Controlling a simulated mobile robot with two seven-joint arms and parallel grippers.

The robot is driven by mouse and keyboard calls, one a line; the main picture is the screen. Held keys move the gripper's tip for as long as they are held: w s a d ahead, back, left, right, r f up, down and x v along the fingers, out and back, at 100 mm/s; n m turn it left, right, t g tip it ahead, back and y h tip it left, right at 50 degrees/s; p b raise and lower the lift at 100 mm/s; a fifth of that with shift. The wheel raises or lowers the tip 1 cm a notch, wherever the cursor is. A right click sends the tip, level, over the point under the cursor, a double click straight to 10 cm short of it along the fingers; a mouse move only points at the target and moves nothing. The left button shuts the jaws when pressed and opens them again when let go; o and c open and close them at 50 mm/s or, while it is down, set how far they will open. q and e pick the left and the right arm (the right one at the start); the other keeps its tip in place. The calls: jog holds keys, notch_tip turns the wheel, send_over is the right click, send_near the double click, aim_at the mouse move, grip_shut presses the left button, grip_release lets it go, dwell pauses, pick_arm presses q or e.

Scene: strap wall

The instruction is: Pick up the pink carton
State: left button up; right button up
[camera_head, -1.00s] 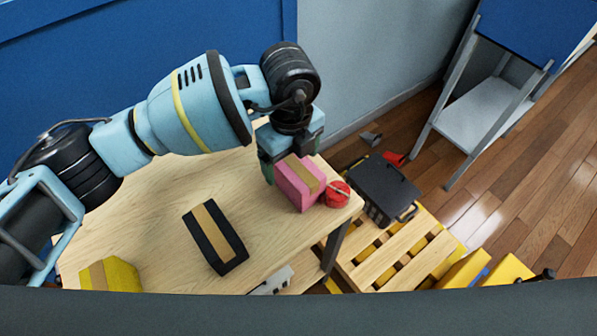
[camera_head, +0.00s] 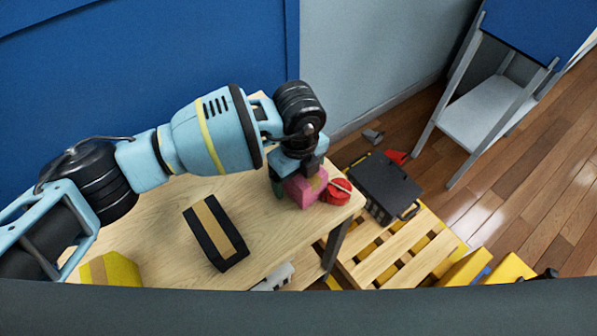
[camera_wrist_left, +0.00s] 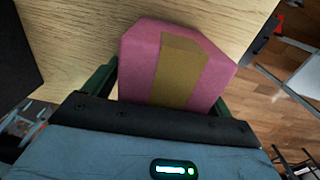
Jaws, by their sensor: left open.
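The pink carton (camera_head: 303,190) with a tan tape band stands near the right corner of the wooden table (camera_head: 200,185). My left gripper (camera_head: 294,182) is over it from above and partly hides it in the head view. In the left wrist view the carton (camera_wrist_left: 143,68) lies between the two green fingers of my left gripper (camera_wrist_left: 165,88), one on each side. The gripper is open. Whether a finger touches the carton is not clear. My right gripper is not in view.
A red round container (camera_head: 338,192) stands close beside the carton. A black carton (camera_head: 216,233) and a yellow carton (camera_head: 110,270) are also on the table. A blue-topped stand (camera_head: 483,110) is at upper right.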

pick_arm(q)
jog(key=shift+f, duration=0.25)
jog(key=shift+r, duration=0.1)
jog(key=c, duration=1.3)
jog(key=shift+r, duration=0.1)
jog(key=shift+r, duration=0.55)
notch_tip(320, 180, up, 2)
jog(key=shift+r, duration=0.15)
jog(key=s+d, duration=0.2)
jog(key=s, duration=0.2)
jog(key=s+d+r, duration=0.1)
jog(key=s+d, duration=0.2)
jog(key=s, duration=0.2)
jog(key=s+d, duration=0.2)
jog(key=s, duration=0.3)
jog(key=shift+d+r, duration=0.15)
jog(key=shift+d, duration=0.2)
